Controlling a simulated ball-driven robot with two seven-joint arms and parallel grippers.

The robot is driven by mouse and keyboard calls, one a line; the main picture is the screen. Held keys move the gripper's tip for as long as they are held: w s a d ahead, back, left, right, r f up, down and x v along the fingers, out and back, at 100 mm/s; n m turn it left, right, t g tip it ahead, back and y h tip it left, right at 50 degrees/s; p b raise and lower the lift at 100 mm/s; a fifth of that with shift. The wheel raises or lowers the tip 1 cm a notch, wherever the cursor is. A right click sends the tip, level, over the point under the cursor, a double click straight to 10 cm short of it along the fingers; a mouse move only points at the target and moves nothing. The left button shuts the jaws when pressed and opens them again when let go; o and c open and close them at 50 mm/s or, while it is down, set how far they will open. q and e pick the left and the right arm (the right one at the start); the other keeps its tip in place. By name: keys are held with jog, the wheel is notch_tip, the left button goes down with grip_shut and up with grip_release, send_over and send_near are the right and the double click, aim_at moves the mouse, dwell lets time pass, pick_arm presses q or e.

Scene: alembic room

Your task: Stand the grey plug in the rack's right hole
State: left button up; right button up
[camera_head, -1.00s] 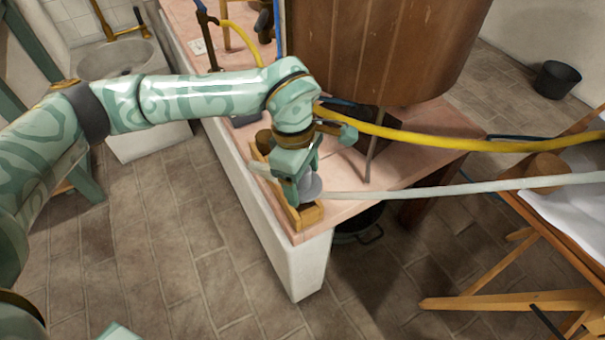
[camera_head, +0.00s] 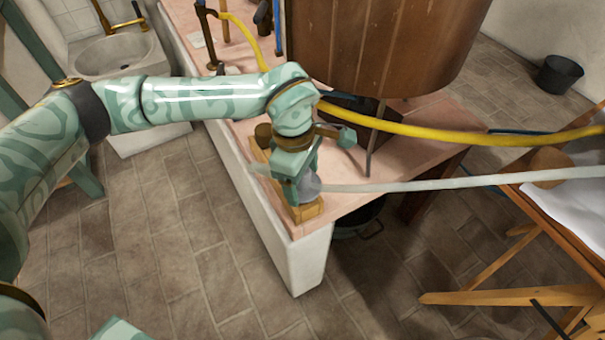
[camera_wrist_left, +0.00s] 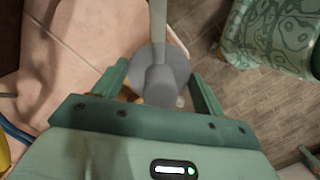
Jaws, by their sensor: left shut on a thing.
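The grey plug (camera_head: 309,187) is in my left gripper (camera_head: 300,184), low over the near end of the wooden rack (camera_head: 308,212). In the left wrist view the plug (camera_wrist_left: 163,88) sits between the two fingers of the left gripper (camera_wrist_left: 160,82), with its wide round part beyond its narrower end. The gripper is shut on it. The rack lies along the left edge of the pink-topped counter. My gripper and the plug hide much of the rack; I cannot see the right hole or tell whether the plug's lower end is in it. My right gripper is not in view.
A pale hose (camera_head: 420,186) runs close by the plug, and a yellow hose (camera_head: 430,134) passes behind. A large wooden vat (camera_head: 385,50) stands behind on the counter (camera_head: 345,205). A brown round thing (camera_head: 263,134) is at the rack's far end.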

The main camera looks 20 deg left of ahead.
aim_at(302, 187)
pick_arm(q)
jog(key=shift+f, duration=0.85)
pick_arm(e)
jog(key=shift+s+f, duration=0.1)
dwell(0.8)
pick_arm(q)
jog(key=shift+f, duration=0.4)
dwell(0.9)
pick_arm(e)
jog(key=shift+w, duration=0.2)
pick_arm(q)
jog(key=shift+f, duration=0.3)
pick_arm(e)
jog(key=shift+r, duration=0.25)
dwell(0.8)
pick_arm(q)
jog(key=o, duration=1.1)
jog(key=shift+c, duration=0.2)
jog(key=shift+r+p, duration=2.75)
jog(key=shift+r, duration=0.8)
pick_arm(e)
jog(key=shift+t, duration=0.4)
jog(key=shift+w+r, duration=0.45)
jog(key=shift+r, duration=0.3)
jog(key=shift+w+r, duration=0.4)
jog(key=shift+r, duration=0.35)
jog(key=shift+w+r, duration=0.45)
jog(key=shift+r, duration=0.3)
